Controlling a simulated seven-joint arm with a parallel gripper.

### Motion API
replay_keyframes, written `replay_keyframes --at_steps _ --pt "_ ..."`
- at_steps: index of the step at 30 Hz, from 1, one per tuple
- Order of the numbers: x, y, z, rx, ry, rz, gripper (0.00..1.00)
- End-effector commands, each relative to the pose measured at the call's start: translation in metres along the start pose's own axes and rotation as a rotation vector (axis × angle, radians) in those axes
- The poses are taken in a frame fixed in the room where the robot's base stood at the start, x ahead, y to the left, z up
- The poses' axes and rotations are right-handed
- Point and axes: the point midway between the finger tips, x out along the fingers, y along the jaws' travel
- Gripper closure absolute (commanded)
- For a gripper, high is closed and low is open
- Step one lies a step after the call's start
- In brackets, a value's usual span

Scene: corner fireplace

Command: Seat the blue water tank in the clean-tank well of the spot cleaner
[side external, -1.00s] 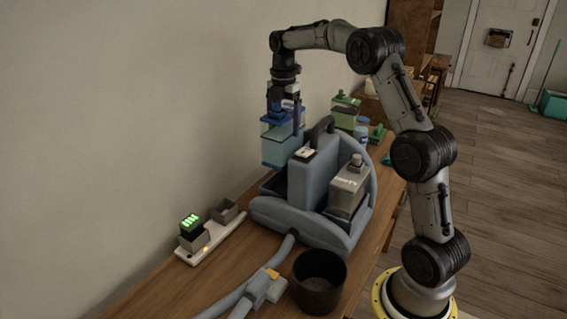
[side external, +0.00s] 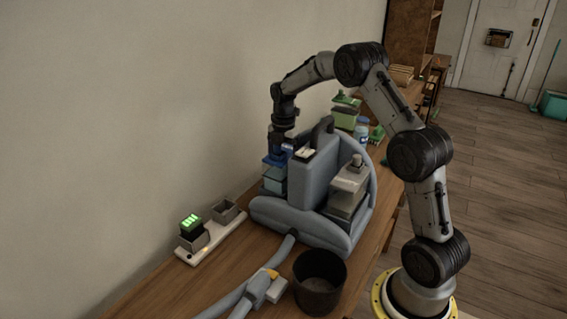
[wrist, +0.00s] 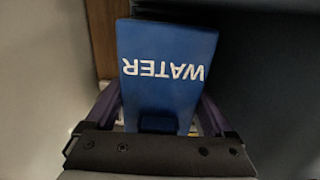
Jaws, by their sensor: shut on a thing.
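The blue water tank (side external: 275,175) has a blue top and a clear bluish body. It sits low at the left side of the grey-blue spot cleaner (side external: 303,186), in the clean-tank well, whose floor is hidden. My gripper (side external: 281,144) is above the tank and shut on its top. In the wrist view the tank's blue lid (wrist: 165,62) reads WATER upside down, with my fingers on both sides. I cannot tell whether the tank is fully down. A grey-capped dark tank (side external: 347,190) stands in the cleaner's right side.
A charger with a green-lit battery (side external: 190,225) lies on the wooden table (side external: 165,280) at the left. A black bin (side external: 320,281) and the grey hose (side external: 250,293) are in front. Green-lidded containers (side external: 346,110) and a blue bottle stand behind. A wall is close on the left.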

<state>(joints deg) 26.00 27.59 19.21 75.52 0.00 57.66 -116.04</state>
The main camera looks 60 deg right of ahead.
Motion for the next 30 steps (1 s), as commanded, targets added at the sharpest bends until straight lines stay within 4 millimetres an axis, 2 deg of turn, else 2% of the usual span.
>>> replay_keyframes --at_steps 9,10,12,22,26,30 --pt "0.001 0.001 0.001 0.0 -0.002 0.004 1.0" --pt "0.003 0.0 0.0 0.0 0.0 0.0 0.11" --pt "0.003 0.0 0.0 0.0 0.0 0.0 0.0" --pt "-0.003 0.0 0.0 0.0 -0.001 0.001 0.0" --pt "-0.02 0.001 0.0 0.0 -0.001 0.003 0.0" --pt "-0.049 0.001 0.001 0.0 -0.003 0.005 0.0"
